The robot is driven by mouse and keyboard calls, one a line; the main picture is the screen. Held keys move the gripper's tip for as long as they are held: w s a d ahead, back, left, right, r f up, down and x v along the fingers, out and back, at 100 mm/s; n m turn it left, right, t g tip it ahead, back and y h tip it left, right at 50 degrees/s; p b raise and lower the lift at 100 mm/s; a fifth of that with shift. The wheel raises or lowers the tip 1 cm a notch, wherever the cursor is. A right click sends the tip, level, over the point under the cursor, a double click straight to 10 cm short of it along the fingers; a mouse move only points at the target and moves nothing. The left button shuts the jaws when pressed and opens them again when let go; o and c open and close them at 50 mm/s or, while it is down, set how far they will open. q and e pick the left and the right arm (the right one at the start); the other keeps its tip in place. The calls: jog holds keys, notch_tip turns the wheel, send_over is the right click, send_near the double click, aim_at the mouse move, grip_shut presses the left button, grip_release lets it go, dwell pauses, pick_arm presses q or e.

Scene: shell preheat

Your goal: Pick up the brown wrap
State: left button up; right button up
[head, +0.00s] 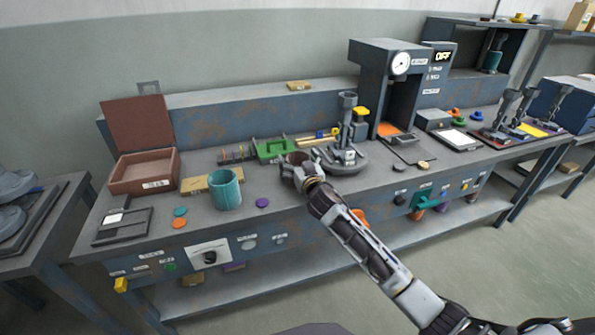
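A small dark brown ring-like piece (299,158), which looks like the brown wrap, is at the tip of my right gripper (301,174), over the middle of the bench. The gripper's fingers are around or against it and hide most of its body. I cannot tell whether they are closed on it or whether it rests on the bench. My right arm reaches in from the lower right. My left gripper is not in view.
A teal cylinder (226,190) stands left of my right gripper. A round grey fixture (346,158) is close on its right, and a green holder (275,149) is behind. A brown open box (145,172) and a gauge press (384,80) stand farther off. A purple disc (262,203) lies in front.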

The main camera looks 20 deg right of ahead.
jog(key=c, duration=0.8)
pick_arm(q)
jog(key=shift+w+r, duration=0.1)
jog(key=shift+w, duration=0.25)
pick_arm(e)
jog(key=shift+o, duration=0.2)
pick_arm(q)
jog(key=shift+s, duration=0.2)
pick_arm(e)
jog(key=shift+r, duration=0.2)
jog(key=shift+r, duration=0.25)
jog(key=shift+r+p, duration=0.3)
jog(key=shift+r, duration=0.3)
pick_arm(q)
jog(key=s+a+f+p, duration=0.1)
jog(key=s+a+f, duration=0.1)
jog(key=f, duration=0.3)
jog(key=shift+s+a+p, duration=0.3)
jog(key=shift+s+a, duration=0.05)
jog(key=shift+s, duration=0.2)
pick_arm(e)
notch_tip(320, 180, up, 8)
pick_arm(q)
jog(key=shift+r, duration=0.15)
pick_arm(e)
jog(key=shift+r, duration=0.1)
